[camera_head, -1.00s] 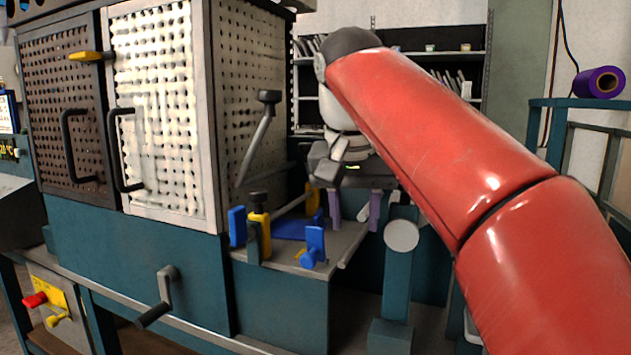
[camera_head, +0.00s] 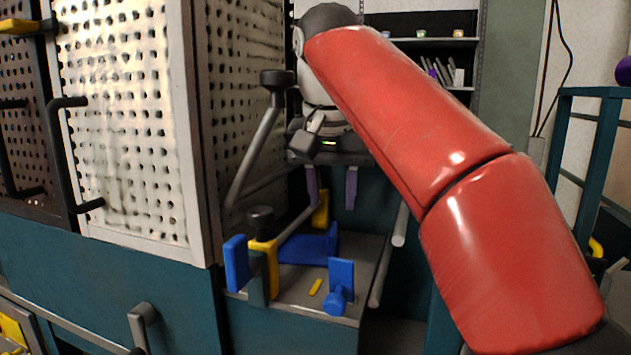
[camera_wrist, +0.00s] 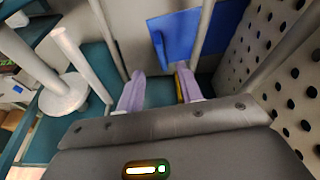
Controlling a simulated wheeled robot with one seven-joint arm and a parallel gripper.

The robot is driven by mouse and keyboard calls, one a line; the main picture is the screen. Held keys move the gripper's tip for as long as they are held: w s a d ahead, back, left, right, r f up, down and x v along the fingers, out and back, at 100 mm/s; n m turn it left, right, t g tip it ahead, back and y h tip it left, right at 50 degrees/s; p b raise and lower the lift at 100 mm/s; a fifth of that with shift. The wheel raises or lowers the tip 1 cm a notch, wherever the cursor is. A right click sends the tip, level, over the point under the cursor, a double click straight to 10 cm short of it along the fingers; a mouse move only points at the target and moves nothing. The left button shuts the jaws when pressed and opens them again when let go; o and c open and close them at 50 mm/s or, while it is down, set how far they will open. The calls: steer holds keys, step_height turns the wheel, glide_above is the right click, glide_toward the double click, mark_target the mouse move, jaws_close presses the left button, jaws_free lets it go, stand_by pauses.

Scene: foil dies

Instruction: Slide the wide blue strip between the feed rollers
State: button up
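The wide blue strip looks to be the flat blue piece (camera_head: 308,246) on the grey worktop (camera_head: 295,300) beside the perforated cabinet. It also seems to show as the blue sheet in the wrist view (camera_wrist: 190,32). My gripper (camera_head: 331,188) is open, its two purple fingers apart with nothing between them. It hangs above and behind the strip, not touching it. In the wrist view my gripper (camera_wrist: 160,85) has its right finger close below the blue sheet in the picture. I cannot make out with certainty which parts are the feed rollers.
Blue upright plates stand at the left (camera_head: 236,264) and right (camera_head: 341,277) of the worktop. A yellow clamp (camera_head: 265,262) with a black knob and a small yellow piece (camera_head: 315,288) are there. A grey lever (camera_head: 257,150) leans by the perforated cabinet (camera_head: 125,110). Shelves stand behind.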

mark_target(332, 229)
steer(key=shift+w+a+f, duration=0.1)
steer(key=shift+w+f, duration=0.05)
steer(key=shift+w, duration=0.05)
steer(key=b+x, duration=0.3)
steer(key=x, duration=0.4)
steer(key=shift+f, duration=0.2)
jaws_close()
steer(key=shift+w+a+p, duration=0.15)
steer(key=shift+a+p, duration=0.15)
steer(key=shift+p, duration=0.05)
steer(key=shift+p, duration=0.5)
stand_by(1.1)
stand_by(0.3)
